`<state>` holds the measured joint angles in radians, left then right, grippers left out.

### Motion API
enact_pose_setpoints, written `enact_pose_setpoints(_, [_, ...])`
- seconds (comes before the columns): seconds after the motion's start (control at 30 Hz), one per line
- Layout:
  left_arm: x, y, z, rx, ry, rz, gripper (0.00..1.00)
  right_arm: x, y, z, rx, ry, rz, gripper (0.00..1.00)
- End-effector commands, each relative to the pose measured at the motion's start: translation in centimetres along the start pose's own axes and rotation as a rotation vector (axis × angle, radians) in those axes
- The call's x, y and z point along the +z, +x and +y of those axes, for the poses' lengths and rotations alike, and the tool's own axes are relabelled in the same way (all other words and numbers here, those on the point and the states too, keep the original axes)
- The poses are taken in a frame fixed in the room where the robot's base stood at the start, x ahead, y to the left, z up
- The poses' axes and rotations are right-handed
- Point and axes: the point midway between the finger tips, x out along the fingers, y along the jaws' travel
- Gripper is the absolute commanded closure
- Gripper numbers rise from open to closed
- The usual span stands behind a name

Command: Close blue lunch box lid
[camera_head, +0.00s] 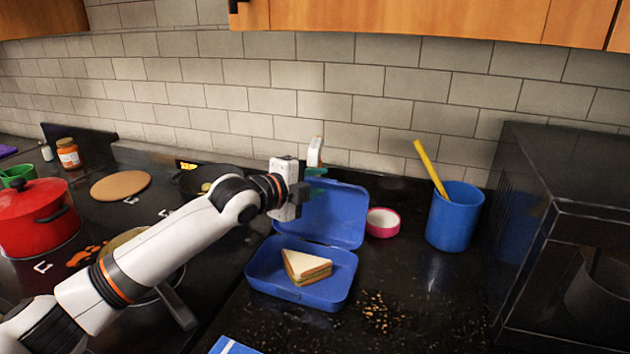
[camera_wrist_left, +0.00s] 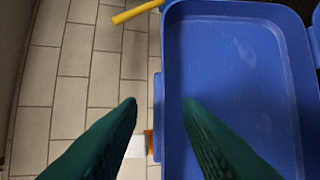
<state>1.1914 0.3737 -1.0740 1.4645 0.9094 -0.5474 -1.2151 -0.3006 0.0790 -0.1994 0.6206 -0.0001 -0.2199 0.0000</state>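The blue lunch box (camera_head: 265,285) sits open on the dark counter. Its lid (camera_head: 345,220) stands up at the back, leaning toward the wall. A sandwich (camera_head: 306,266) lies in the box. My left gripper (camera_head: 317,172) is at the upper left edge of the lid. In the left wrist view the two green fingers of this gripper (camera_wrist_left: 159,102) are apart, and the edge of the lid (camera_wrist_left: 235,70) appears between them. One finger overlaps the lid's inner face. Whether the fingers touch the lid is unclear. My right gripper is not in view.
A pink-rimmed bowl (camera_head: 383,223) stands right of the lid. A blue cup (camera_head: 455,217) with a yellow stick stands farther right, before a black microwave (camera_head: 560,230). Brown crumbs (camera_head: 380,312) lie front right of the box. A red pot (camera_head: 35,220) stands left.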

Motion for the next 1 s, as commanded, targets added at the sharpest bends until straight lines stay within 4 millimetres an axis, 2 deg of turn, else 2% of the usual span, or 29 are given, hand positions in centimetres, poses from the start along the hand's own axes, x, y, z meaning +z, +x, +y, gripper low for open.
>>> enact_pose_setpoints(0.27, [0.0,0.2,0.0,-0.001,0.0,0.0,0.68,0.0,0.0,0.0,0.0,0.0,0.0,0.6])
enact_pose_setpoints(0.47, [0.0,0.2,0.0,-0.001,0.0,0.0,0.99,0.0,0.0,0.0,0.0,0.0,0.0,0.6])
enact_pose_setpoints(0.77, [0.0,0.1,-0.1,0.001,0.001,0.0,1.0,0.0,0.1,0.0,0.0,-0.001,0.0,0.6])
enact_pose_setpoints(1.0, [0.3,-0.6,-0.6,0.058,0.026,-0.001,1.0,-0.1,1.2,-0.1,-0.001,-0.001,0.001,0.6])
